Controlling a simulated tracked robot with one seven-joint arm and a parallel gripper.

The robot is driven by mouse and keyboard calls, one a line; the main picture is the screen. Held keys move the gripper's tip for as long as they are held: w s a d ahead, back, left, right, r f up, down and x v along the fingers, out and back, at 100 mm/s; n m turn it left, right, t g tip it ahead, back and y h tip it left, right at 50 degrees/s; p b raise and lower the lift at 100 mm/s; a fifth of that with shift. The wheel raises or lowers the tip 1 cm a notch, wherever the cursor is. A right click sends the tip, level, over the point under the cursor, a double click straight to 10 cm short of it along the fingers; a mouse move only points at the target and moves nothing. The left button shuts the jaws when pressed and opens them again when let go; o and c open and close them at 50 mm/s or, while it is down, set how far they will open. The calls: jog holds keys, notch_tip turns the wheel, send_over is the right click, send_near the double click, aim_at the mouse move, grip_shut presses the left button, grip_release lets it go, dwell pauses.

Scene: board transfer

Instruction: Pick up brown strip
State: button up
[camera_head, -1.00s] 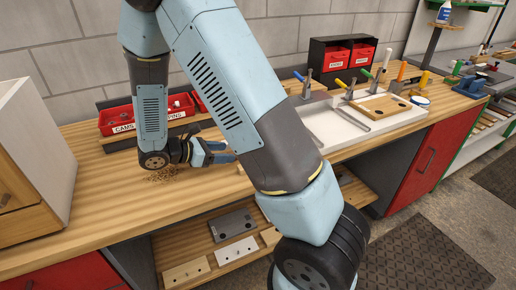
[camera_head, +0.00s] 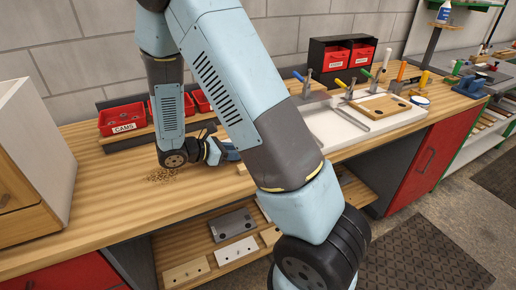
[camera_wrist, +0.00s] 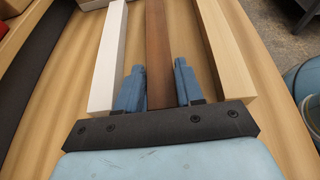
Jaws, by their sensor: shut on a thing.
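The brown strip (camera_wrist: 158,40) is long and dark. It runs away from me through the middle of the wrist view, between the two blue fingers of my gripper (camera_wrist: 160,84). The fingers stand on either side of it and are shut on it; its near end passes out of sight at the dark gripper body. In the head view my gripper (camera_head: 230,151) is low over the workbench, mostly behind my arm, and the strip cannot be made out there.
A white strip (camera_wrist: 108,60) lies left of the brown one and a pale wood strip (camera_wrist: 226,50) lies right, both close to the fingers. Red bins (camera_head: 123,118) stand at the bench's back. A white tray (camera_head: 330,134) with clamps is farther right. The bench's left front (camera_head: 105,205) is clear.

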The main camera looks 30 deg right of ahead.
jog(key=c, duration=0.4)
